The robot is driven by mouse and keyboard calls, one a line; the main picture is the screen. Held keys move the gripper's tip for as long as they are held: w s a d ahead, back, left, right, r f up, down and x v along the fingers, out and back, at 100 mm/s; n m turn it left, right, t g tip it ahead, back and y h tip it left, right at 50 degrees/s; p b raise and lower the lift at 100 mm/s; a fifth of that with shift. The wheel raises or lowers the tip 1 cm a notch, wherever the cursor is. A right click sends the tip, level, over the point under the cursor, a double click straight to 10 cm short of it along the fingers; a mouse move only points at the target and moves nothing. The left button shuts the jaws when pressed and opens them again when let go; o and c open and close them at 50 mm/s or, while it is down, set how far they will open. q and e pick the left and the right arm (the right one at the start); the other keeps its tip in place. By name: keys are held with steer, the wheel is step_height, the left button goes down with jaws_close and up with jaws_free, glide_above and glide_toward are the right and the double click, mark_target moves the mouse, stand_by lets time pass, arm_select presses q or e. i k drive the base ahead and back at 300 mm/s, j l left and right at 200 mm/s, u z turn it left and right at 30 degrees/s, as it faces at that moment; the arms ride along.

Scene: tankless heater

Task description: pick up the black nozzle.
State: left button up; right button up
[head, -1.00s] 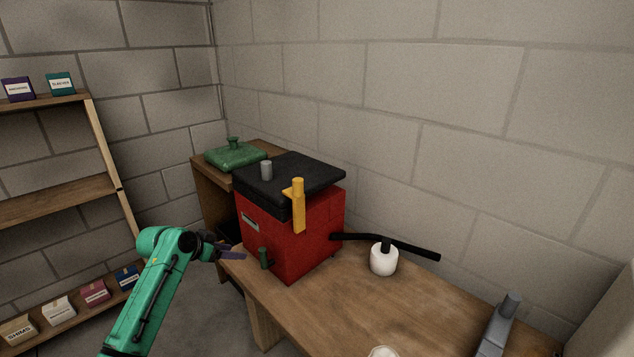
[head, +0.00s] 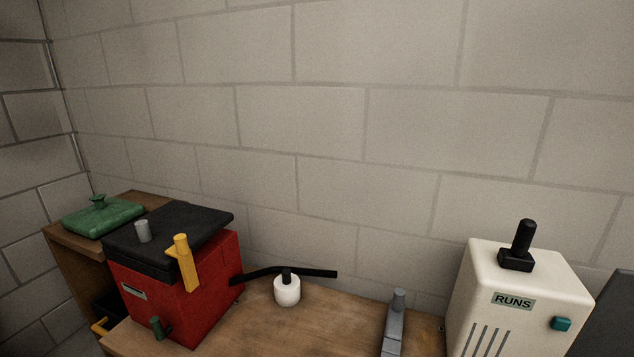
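Several black parts show, and I cannot tell for sure which is the nozzle. A long thin black bar (head: 305,272) runs from the red box's right side, behind a small white pot (head: 287,292). A short black stub (head: 286,275) stands upright in the pot's top. A black upright piece on a square base (head: 520,246) sits on top of a cream box marked RUNS (head: 510,299). Neither gripper is in view.
A red box (head: 205,290) with a black lid (head: 185,228) and a yellow handle (head: 185,262) stands on the wooden bench (head: 265,335). A green lidded item (head: 103,219) is behind it at left. A grey tool (head: 394,325) lies before the cream box. Bench between is clear.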

mark_target(517, 258)
steer(key=u, duration=1.35)
steer(key=k+z, duration=0.1)
steer(key=z, duration=2.3)
